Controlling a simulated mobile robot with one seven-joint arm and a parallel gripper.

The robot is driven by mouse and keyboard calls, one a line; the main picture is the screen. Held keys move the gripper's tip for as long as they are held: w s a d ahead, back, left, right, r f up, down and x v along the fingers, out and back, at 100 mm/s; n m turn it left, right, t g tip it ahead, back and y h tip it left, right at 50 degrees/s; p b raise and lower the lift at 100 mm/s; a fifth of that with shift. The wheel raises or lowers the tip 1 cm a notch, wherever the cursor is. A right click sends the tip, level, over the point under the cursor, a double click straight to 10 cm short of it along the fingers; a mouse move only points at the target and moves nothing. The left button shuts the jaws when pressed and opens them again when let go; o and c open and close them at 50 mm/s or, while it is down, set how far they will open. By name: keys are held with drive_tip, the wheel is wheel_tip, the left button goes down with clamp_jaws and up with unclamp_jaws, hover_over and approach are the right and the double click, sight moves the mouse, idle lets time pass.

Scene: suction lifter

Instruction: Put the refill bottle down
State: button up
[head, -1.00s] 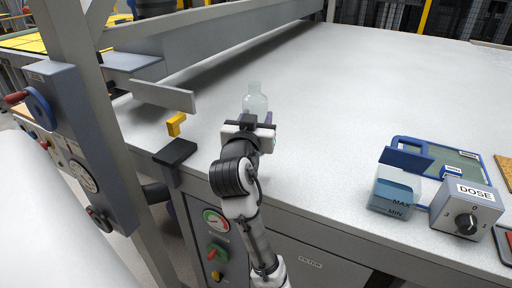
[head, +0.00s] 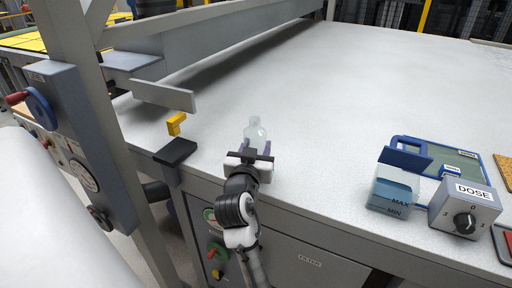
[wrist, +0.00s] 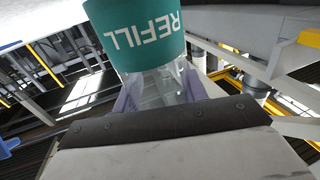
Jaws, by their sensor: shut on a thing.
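The refill bottle (head: 255,131) is a clear, pale bottle with a narrow neck at the top in the head view, upright or nearly so. My gripper (head: 255,148) is shut on it from the near side, with purple fingers either side of it. In the wrist view the bottle's teal REFILL label (wrist: 135,30) fills the top. A clear part of the bottle (wrist: 160,88) shows between the pale purple fingers (wrist: 160,95). The bottle is over the white worktop (head: 330,120) near its front edge. I cannot tell whether its base touches the worktop.
A reservoir (head: 393,192) marked MAX and MIN, a DOSE dial box (head: 466,207) and a blue-framed tray (head: 400,142) stand at the right. A black block (head: 176,151) and yellow bracket (head: 176,124) sit left. The worktop's middle is bare.

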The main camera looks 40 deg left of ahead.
drive_tip(key=shift+f, duration=0.1)
drive_tip(key=o, duration=1.2)
drive_tip(key=shift+c, duration=0.2)
